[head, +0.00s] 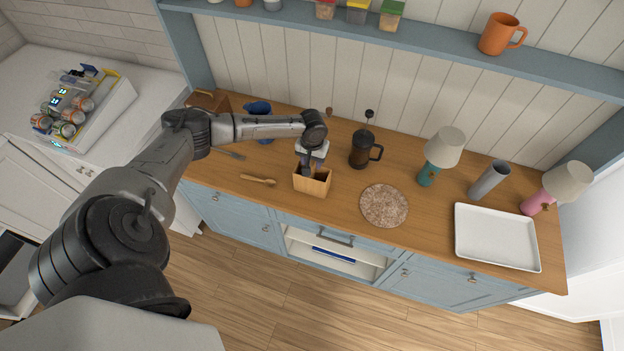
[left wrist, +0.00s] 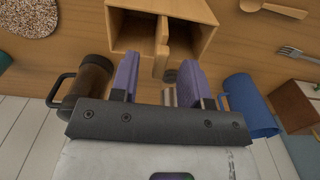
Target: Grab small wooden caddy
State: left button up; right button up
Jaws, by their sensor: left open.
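The small wooden caddy (head: 313,185) is a light open box on the wooden counter, left of the middle in the head view. In the left wrist view the caddy (left wrist: 209,40) is at the top centre, with an upright wooden piece inside it. My left gripper (head: 307,166) points down at the caddy's top, at its back side. In the left wrist view the two purple fingers of the left gripper (left wrist: 159,66) are spread, and the upright piece shows between their tips. I cannot tell whether they touch it. My right gripper is not in view.
A dark French press (head: 360,150) stands right of the caddy, with a round speckled mat (head: 384,206) in front. A wooden spoon (head: 258,180) lies left; a blue mug (head: 260,108) stands behind left. Lamps and a white tray (head: 496,238) are farther right.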

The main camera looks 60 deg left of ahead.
aim_at(312, 176)
pick_arm(q)
jog(key=shift+f, duration=2.2)
grip_shut()
